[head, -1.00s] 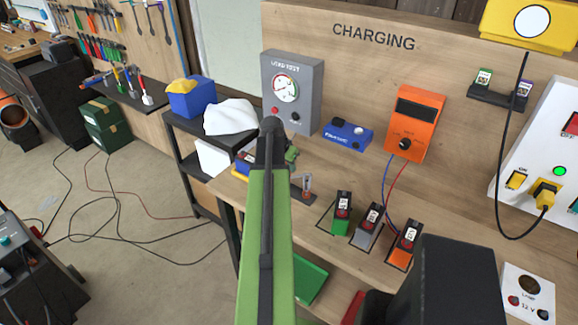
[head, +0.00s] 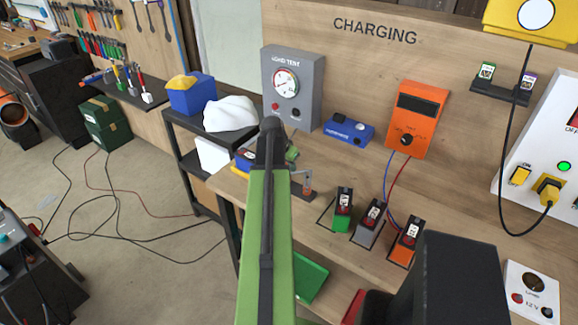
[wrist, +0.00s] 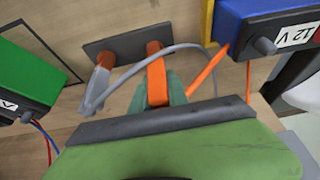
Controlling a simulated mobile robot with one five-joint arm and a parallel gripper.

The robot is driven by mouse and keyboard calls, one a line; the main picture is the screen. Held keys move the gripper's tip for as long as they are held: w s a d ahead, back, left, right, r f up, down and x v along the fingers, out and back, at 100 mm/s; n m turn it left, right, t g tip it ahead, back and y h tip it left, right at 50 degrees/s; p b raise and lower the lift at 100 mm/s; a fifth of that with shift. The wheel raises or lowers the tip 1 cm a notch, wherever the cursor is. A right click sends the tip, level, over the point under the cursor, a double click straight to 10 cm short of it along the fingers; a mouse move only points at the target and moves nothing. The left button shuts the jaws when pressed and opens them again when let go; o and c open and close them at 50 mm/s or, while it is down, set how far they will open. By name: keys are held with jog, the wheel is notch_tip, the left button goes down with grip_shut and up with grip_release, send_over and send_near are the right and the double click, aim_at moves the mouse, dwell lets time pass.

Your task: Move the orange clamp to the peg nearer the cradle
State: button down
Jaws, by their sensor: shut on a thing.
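The orange clamp (wrist: 156,82) is between the grey-green fingers of my gripper (wrist: 158,94), which are shut on it, at the right-hand peg (wrist: 153,47) of a dark peg strip (wrist: 128,46). I cannot tell whether the clamp touches that peg. A grey clamp (wrist: 97,84) hangs at the left-hand peg (wrist: 122,59). The blue 12 V battery (wrist: 262,18) stands at the right beside a yellow edge, which may be the cradle. An orange cable (wrist: 206,70) runs between clamp and battery. In the head view my arm hides most of the gripper (head: 291,155).
A green battery (wrist: 28,76) lies left of the pegs; it also shows in the head view (head: 343,210) beside a grey (head: 368,222) and an orange one (head: 406,240). The load tester (head: 293,88) and orange charger (head: 416,118) stand behind. A grey cable (wrist: 185,49) loops past the orange clamp.

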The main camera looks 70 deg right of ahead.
jog(key=shift+f+b, duration=0.6)
jog(key=shift+f, duration=0.1)
jog(key=c, duration=1.2)
grip_release()
jog(key=shift+r, duration=0.1)
jog(key=p+v, duration=1.6)
jog(key=v, duration=0.1)
jog(key=shift+a, duration=0.15)
